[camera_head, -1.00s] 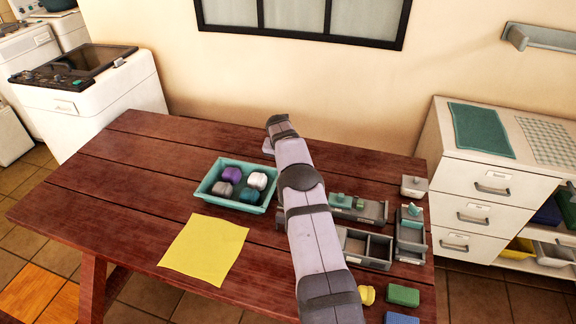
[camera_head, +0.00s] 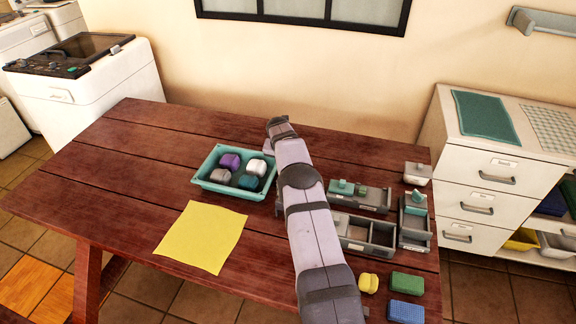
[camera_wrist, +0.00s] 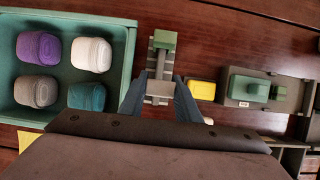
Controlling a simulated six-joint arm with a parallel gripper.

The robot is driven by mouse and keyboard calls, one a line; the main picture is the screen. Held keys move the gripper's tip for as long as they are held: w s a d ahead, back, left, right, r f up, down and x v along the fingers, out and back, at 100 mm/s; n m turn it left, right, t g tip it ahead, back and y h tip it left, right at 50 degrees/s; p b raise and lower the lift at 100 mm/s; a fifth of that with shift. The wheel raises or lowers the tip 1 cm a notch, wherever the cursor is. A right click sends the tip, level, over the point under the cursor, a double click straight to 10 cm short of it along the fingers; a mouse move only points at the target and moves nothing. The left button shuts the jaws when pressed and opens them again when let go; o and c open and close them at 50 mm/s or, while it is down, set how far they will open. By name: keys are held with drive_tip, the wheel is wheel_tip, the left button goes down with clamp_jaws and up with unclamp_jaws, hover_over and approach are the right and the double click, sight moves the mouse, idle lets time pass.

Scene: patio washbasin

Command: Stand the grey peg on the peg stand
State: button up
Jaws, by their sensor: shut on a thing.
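My gripper (camera_wrist: 159,86) shows in the wrist view with its two dark fingers close around a light grey ridged piece (camera_wrist: 158,88), which seems to be the grey peg. Just beyond it is a narrow grey stem with a green block (camera_wrist: 163,40) at its far end; I cannot tell whether this belongs to the peg stand or touches the held piece. In the head view my arm hides the gripper and the held piece. I cannot surely make out the peg stand in either view.
A teal tray (camera_head: 205,184) with purple, white, grey and teal blocks is left of the gripper. A grey holder (camera_head: 372,205) with green pieces, a yellow block (camera_wrist: 201,90) and a compartment tray (camera_head: 368,246) are to the right. A yellow cloth (camera_head: 203,238) lies in front.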

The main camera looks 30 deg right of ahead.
drive_tip(key=shift+f+b, duration=1.7)
drive_tip(key=shift+f, duration=0.6)
drive_tip(key=o, duration=1.1)
drive_tip(key=shift+r, duration=0.1)
drive_tip(key=shift+b+v, duration=0.85)
drive_tip(key=shift+v, duration=2.7)
